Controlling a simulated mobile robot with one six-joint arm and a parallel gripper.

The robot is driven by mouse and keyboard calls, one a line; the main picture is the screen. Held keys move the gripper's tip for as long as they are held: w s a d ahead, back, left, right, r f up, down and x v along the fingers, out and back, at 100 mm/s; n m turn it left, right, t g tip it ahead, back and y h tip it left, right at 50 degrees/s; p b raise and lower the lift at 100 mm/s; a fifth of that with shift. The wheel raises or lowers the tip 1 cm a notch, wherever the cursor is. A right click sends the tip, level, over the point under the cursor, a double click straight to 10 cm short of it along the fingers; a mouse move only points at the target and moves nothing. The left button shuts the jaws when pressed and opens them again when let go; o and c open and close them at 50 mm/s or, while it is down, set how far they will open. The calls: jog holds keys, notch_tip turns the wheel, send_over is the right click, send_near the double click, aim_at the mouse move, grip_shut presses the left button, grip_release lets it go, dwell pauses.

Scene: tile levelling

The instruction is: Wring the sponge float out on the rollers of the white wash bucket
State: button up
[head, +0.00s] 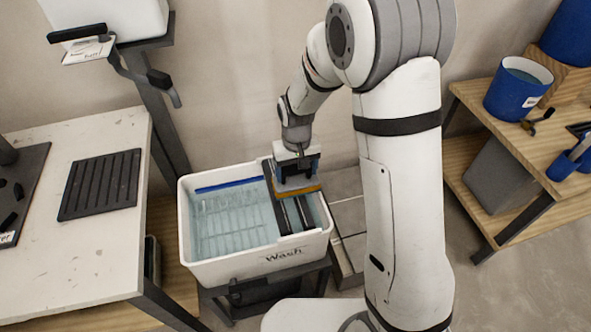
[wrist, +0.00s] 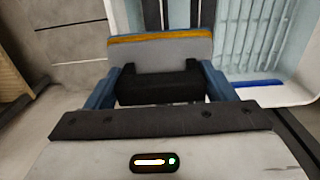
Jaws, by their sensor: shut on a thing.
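The white wash bucket (head: 240,269) stands on a dark stand, labelled "Wash", with bluish water and a ribbed grid in its left part. Dark rollers (head: 282,214) run across its right part; they also show at the top of the wrist view (wrist: 152,14). The sponge float (head: 298,192) has a grey back and an orange-yellow edge. My gripper (wrist: 165,85) is shut on the float's dark handle and holds it over the rollers. In the wrist view the float (wrist: 165,48) covers part of the rollers. I cannot tell whether its sponge touches them.
A white table (head: 100,240) with a black ribbed mat (head: 100,184) stands left. A wooden shelf (head: 520,150) with a blue bucket (head: 510,100) and a grey bin (head: 490,178) stands right. A white container (head: 105,18) on a post is at the upper left. Grey floor tiles lie behind the bucket.

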jog(key=shift+s+a+f, duration=0.1)
jog(key=shift+s+a, duration=0.1)
jog(key=shift+a, duration=0.3)
jog(key=shift+s+a, duration=0.15)
jog(key=shift+a, duration=0.35)
jog(key=shift+s+a, duration=0.25)
jog(key=shift+a, duration=0.65)
jog(key=shift+s+a, duration=0.25)
jog(key=shift+a, duration=0.65)
jog(key=shift+w+d, duration=0.25)
jog(key=shift+d, duration=0.7)
jog(key=shift+w+d, duration=0.3)
jog(key=shift+d, duration=0.7)
jog(key=shift+w+d, duration=0.25)
jog(key=shift+d, duration=0.7)
notch_tip(320, 180, up, 7)
jog(key=p, duration=0.5)
jog(key=shift+w, duration=0.1)
